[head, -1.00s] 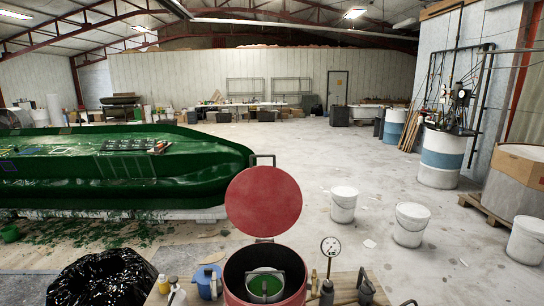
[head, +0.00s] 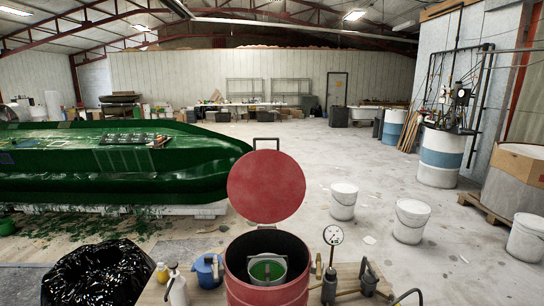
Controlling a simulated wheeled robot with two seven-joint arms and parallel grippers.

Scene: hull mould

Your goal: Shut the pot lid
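A red pot (head: 266,289) stands on a wooden bench at the bottom middle of the head view. Its round red lid (head: 266,187) stands open and upright above the pot's far rim, with a dark handle (head: 266,143) at its top edge. Inside the pot sits a small metal pail (head: 250,275) holding green liquid. Neither of my grippers shows in the head view.
A pressure gauge (head: 333,235) and fittings stand right of the pot. A blue container (head: 208,270) and bottles stand left of it. A black bag-lined bin (head: 95,275) is at lower left, the green hull (head: 110,165) beyond. White buckets (head: 411,221) stand on open floor.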

